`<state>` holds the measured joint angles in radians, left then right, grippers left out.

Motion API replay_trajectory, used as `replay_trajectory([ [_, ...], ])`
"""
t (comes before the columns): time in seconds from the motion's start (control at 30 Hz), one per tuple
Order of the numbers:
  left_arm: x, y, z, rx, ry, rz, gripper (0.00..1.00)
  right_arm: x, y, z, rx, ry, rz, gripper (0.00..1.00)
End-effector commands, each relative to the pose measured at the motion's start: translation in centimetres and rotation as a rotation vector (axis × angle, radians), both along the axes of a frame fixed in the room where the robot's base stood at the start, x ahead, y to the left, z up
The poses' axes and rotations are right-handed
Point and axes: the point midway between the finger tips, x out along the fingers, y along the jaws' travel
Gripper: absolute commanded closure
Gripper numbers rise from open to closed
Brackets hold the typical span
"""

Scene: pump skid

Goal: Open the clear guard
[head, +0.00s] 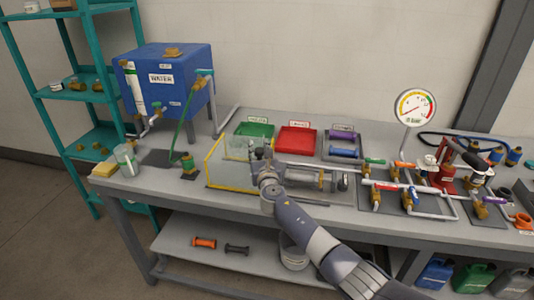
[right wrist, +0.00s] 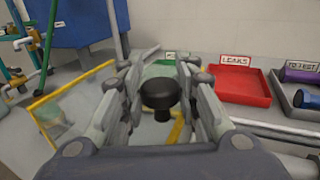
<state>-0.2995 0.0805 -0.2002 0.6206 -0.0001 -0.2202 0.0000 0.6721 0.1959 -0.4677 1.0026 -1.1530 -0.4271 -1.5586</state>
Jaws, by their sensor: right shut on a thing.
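The clear guard (head: 230,189) is a see-through cover with yellow edges on the bench, left of the metal pump and motor (head: 312,178). Its yellow-edged panel also shows in the right wrist view (right wrist: 70,84), at the left. My right gripper (head: 262,158) is at the guard's right side. In the right wrist view a round black knob (right wrist: 158,95) sits between its two fingers, and they are shut on it. My left gripper is not in view.
Green (head: 254,131), red (head: 296,138) and purple-loaded grey (head: 341,154) trays stand behind the guard. A blue water tank (head: 165,85) is at the back left. Pipes with coloured valves (head: 405,190) and a gauge (head: 415,107) stand to the right. A sponge (head: 104,169) lies at the left edge.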

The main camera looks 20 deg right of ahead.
Motion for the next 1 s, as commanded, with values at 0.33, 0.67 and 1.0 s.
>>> replay_trajectory([
  [0.33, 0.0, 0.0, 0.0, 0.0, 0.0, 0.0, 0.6, -0.2, 0.1, -0.7, 0.001, 0.01, 0.002, 0.58],
  [0.67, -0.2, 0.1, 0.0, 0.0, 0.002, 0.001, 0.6, -0.1, 0.0, -0.3, 0.001, 0.005, -0.001, 0.52],
  [1.0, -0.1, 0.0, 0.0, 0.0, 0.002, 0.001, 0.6, -2.4, 0.3, -0.3, -0.001, 0.003, 0.0, 0.52],
])
